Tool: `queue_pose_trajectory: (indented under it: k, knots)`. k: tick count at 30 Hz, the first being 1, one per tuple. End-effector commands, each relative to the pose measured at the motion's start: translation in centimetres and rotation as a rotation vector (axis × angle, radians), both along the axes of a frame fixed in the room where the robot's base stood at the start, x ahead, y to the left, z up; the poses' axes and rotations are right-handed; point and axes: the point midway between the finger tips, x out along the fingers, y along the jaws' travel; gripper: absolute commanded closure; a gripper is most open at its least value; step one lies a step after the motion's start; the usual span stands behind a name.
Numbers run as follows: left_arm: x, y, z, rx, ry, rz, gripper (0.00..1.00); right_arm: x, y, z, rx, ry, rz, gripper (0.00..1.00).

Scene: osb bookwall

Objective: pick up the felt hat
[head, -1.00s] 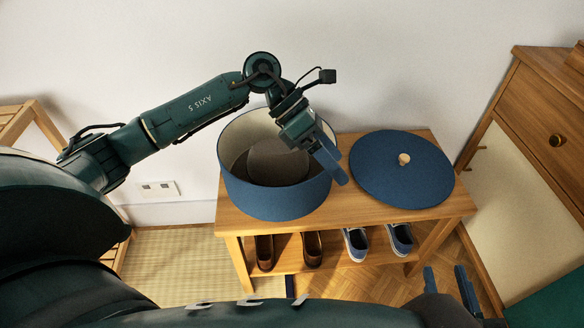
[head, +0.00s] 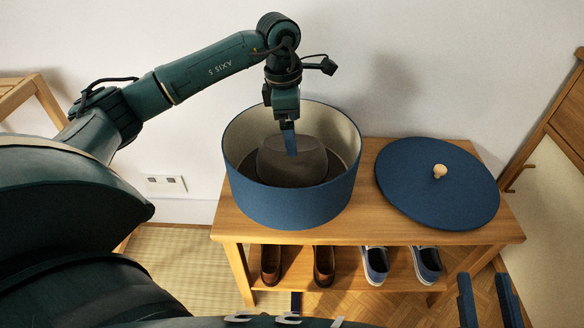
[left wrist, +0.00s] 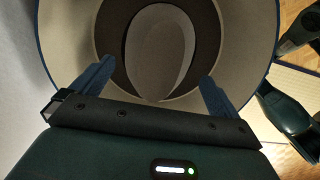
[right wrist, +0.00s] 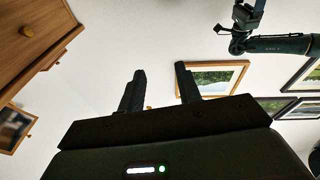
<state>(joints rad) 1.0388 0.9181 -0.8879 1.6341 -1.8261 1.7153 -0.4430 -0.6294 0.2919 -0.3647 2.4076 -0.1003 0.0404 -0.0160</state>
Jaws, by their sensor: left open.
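The felt hat (head: 292,165) is grey-brown and sits crown up inside the round blue hat box (head: 290,208), which is open with a cream lining. The hat's crown also shows in the left wrist view (left wrist: 160,52). My left gripper (head: 290,150) points down into the box over the hat; in the left wrist view its two blue fingers (left wrist: 153,85) are spread apart on either side of the crown, with nothing between them. I cannot tell whether they touch the hat. My right gripper (head: 490,300) is low at the right, its fingers apart and empty in the right wrist view (right wrist: 160,85).
The box stands on a wooden bench (head: 365,230). The blue lid (head: 437,188) with a wooden knob lies to its right. Brown shoes (head: 271,265) and blue shoes (head: 375,266) stand on the lower shelf. A wooden cabinet (head: 550,190) stands at the right, and the wall is close behind.

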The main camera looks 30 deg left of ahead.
Motion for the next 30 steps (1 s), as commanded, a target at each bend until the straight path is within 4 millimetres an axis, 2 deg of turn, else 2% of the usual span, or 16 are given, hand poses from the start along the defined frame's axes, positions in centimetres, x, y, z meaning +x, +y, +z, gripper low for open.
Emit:
queue_pose_trajectory:
  k: [10,19,30]
  knots:
    - [-0.2,0.0,-4.7,0.000,0.002,0.000,0.00,0.0,0.3,-1.0,0.058,0.010,0.020,0.66]
    - [-0.1,0.0,-5.1,-0.001,-0.001,0.000,0.01,0.1,0.4,0.2,0.066,-0.007,0.033,0.66]
    - [-0.1,0.0,-5.1,-0.001,-0.001,0.000,0.31,0.0,0.5,0.1,0.063,-0.009,0.035,0.66]
